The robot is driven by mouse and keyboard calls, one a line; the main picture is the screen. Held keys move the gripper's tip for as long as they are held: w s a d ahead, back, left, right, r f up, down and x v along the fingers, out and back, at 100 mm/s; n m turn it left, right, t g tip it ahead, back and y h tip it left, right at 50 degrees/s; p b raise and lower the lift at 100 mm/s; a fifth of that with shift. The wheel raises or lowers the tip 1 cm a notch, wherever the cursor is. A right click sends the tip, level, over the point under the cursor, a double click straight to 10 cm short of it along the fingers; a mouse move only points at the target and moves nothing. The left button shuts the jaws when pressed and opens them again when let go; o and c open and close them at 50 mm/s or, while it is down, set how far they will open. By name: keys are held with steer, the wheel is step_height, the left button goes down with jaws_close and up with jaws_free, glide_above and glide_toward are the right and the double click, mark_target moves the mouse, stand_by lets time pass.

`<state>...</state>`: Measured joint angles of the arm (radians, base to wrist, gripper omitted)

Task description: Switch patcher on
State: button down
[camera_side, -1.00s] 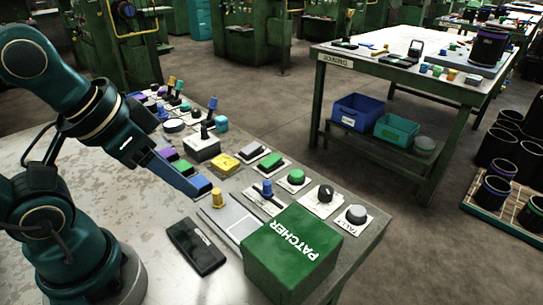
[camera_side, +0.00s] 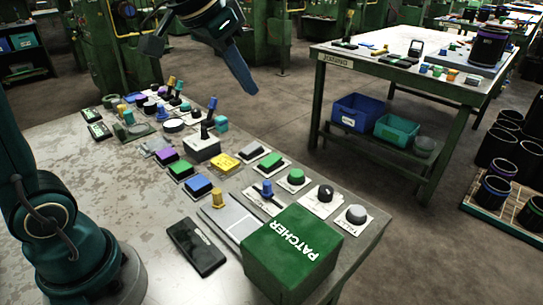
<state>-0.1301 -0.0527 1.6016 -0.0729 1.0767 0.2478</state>
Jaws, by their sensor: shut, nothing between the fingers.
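The green box labelled PATCHER (camera_side: 285,262) sits at the near right corner of the bench. Which control belongs to the patcher I cannot tell. My gripper (camera_side: 250,88) is shut and empty, raised high at the top centre of the side view, well apart from the controls.
Blue (camera_side: 198,186), green (camera_side: 181,169) and yellow (camera_side: 225,162) buttons stand in rows left of the levers. A joystick box (camera_side: 202,149) stands behind them. A black device (camera_side: 196,246) lies left of the patcher.

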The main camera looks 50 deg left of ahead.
mark_target(277, 156)
steer(key=w+a+f+n+g, duration=0.1)
steer(key=w+a+f+g, duration=0.1)
steer(key=w+a+f, duration=0.4)
step_height(277, 156, down, 2)
steer(key=w, duration=0.2)
steer(key=shift+w+f, duration=0.25)
steer(key=shift+w, duration=0.15)
steer(key=shift+a, duration=0.1)
steer(key=x, duration=0.9)
steer(key=s+x, duration=0.1)
steer(key=x, duration=0.4)
steer(key=shift+f, duration=0.1)
steer(key=shift+w+f, duration=0.2)
steer(key=shift+f, duration=0.05)
steer(key=shift+s, duration=0.1)
